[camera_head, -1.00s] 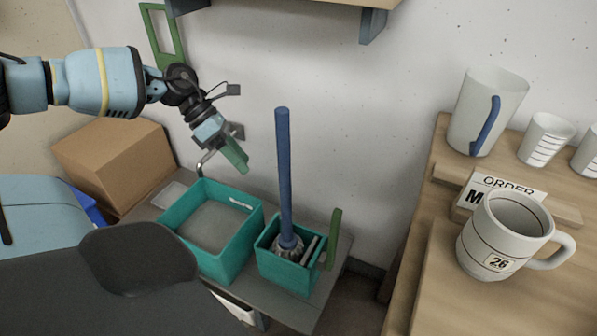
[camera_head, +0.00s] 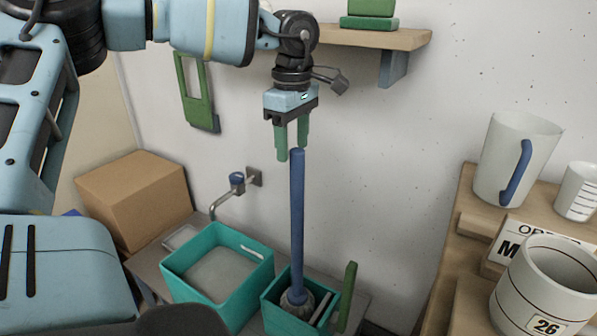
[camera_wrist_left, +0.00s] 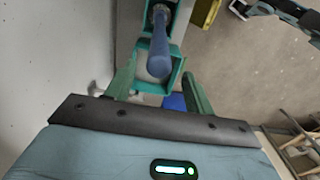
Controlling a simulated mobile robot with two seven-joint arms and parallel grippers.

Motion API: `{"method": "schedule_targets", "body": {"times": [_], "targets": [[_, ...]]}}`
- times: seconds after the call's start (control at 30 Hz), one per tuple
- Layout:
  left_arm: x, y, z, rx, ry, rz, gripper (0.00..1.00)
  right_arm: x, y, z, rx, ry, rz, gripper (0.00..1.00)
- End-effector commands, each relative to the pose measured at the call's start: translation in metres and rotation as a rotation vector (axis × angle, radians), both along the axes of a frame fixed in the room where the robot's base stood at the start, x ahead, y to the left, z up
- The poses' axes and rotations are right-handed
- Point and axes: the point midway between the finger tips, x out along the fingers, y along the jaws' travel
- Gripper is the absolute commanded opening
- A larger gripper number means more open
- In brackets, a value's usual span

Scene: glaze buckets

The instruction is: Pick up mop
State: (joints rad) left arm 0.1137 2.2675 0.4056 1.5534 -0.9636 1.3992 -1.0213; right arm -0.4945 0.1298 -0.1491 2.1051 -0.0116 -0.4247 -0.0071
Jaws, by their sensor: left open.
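The mop has a long blue handle (camera_head: 297,215) that stands upright in a small teal bucket (camera_head: 271,311). Its grey head (camera_head: 297,298) is down inside the bucket. My left gripper (camera_head: 291,152) points down with its green fingers apart, right at the top end of the handle. In the left wrist view the handle (camera_wrist_left: 159,55) shows end-on between the two open fingers (camera_wrist_left: 158,85), not gripped. I cannot tell exactly how far the handle tip reaches between the fingers. My right gripper is not in view.
A larger teal basin (camera_head: 218,262) stands left of the bucket, under a wall tap (camera_head: 236,185). A cardboard box (camera_head: 137,200) is farther left. A wooden shelf (camera_head: 375,38) is on the wall behind my gripper. Mugs (camera_head: 548,290) stand on wooden furniture at right.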

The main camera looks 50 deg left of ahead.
Motion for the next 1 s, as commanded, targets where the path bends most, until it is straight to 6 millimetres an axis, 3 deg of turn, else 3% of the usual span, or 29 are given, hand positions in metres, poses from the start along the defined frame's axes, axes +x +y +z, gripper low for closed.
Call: {"method": "schedule_targets", "body": {"times": [0.13,0.43,0.73,1.0], "targets": [[0.0,0.0,-0.017,-0.002,0.003,0.0,0.53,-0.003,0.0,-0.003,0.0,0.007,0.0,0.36],[0.001,-0.002,-0.027,-0.003,0.002,0.001,0.53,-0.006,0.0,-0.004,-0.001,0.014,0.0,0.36],[0.005,-0.006,-0.067,-0.003,0.002,0.002,0.53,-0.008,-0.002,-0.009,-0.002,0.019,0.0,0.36],[0.005,-0.006,-0.07,-0.002,-0.001,0.002,0.53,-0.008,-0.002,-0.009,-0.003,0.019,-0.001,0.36]]}}
